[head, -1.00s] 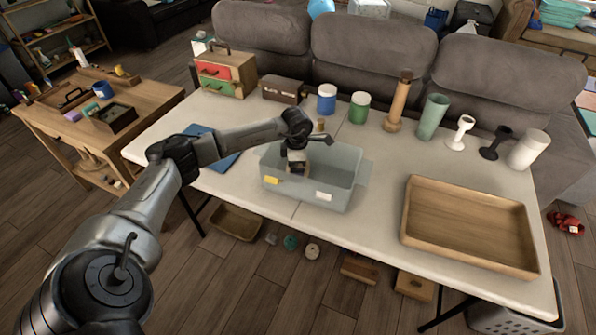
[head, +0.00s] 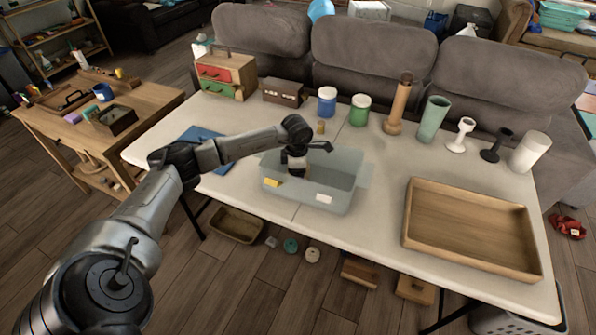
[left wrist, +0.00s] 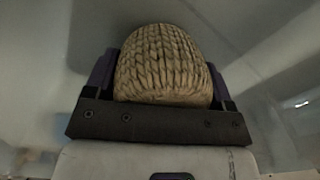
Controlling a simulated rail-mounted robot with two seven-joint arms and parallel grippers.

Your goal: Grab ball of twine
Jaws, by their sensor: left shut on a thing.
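The ball of twine (left wrist: 165,62) is tan and braided-looking, and it fills the space between the fingers in the left wrist view. My left gripper (left wrist: 163,85) is shut on it, with a dark finger on each side. In the head view my left gripper (head: 297,166) reaches down inside the grey-blue plastic bin (head: 335,200) on the white table. The ball is hidden there behind the gripper and the bin wall. The bin's grey inner surfaces surround the ball in the left wrist view. My right gripper is not in view.
A wooden tray (head: 470,228) lies to the right on the white table (head: 375,225). Jars, vases and goblets line the back edge, with a small drawer chest (head: 226,75) at the back left. A blue flat item (head: 203,148) lies left of the bin.

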